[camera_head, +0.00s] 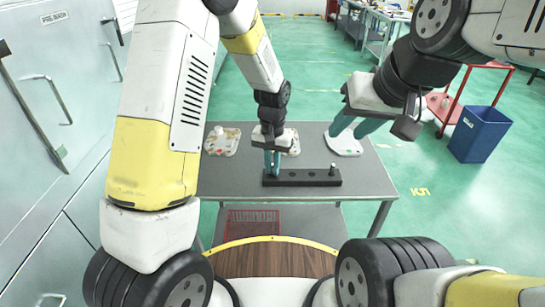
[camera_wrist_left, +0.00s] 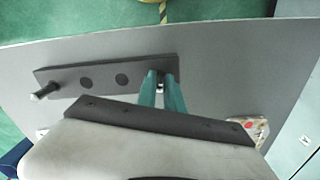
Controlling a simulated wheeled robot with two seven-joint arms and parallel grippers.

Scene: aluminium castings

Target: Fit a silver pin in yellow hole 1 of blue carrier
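The carrier is a dark, nearly black bar (camera_head: 312,178) on the grey table; no blue or yellow shows on it. It also shows in the left wrist view (camera_wrist_left: 104,75), with two empty dark holes in its middle. A silver pin (camera_head: 332,169) stands upright at its right end, at the left end in the left wrist view (camera_wrist_left: 46,90). My left gripper (camera_head: 272,172) is at the other end, its teal fingers close together around a small, bright metallic piece, seemingly a pin, mostly hidden. Whether it sits in a hole is unclear. My right gripper (camera_head: 352,130) is open and appears empty.
A patterned tray (camera_head: 222,146) with an upright pale piece stands at the table's back left. Another tray (camera_head: 294,146) is partly behind my left gripper. A white tray (camera_head: 345,148) lies below my right gripper. The table (camera_head: 350,190) is clear around the carrier's right end.

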